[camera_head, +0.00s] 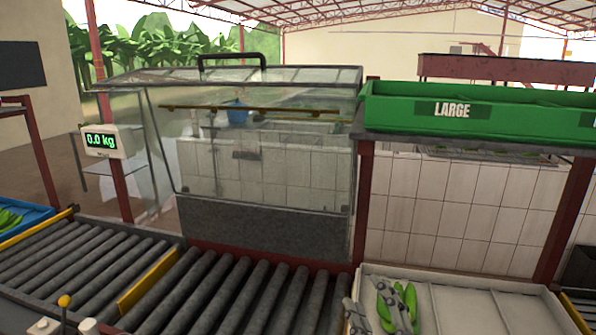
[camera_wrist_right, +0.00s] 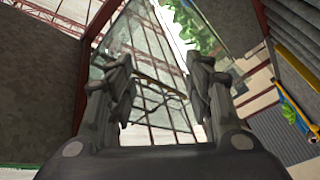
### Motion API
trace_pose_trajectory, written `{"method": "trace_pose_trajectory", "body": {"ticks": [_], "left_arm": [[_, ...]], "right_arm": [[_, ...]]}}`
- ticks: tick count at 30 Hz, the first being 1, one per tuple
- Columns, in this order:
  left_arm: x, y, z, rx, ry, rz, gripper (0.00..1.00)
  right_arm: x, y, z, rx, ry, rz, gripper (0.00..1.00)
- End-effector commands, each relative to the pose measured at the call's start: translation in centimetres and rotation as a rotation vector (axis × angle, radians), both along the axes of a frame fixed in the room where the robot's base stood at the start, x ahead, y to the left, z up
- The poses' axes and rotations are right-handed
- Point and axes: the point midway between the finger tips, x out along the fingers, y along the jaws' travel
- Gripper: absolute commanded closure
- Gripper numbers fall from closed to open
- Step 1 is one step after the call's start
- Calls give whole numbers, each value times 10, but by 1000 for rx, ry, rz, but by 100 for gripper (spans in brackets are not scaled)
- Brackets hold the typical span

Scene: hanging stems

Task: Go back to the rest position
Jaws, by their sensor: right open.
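My right gripper (camera_head: 366,298) shows at the bottom of the head view, in front of the left part of a white tray (camera_head: 455,279). In the right wrist view its two fingers (camera_wrist_right: 161,64) stand apart with nothing between them. Green bananas (camera_head: 409,297) show beside and behind the fingers in the head view, at the tray's left side. The gripper hides part of them, and I cannot tell whether it touches them. My left gripper is not in view.
A roller conveyor (camera_head: 215,290) runs at the left, with a clear guard (camera_head: 260,150) behind it. A green crate marked LARGE (camera_head: 400,108) sits on a raised shelf. A scale display (camera_head: 101,141) reads 0.0 kg. A blue crate (camera_head: 35,214) holds bananas at far left.

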Motion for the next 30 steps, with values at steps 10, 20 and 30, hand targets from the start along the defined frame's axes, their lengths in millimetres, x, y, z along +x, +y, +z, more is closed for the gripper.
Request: {"method": "trace_pose_trajectory", "body": {"ticks": [10, 20, 30], "left_arm": [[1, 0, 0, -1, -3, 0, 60], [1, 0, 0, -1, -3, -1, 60], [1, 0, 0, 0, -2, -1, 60]], "right_arm": [[-124, -73, -208, 382, 872, -361, 52], [-256, -75, -276, 512, 1353, -532, 52], [-251, -72, -371, 501, 1425, -554, 52]]}}
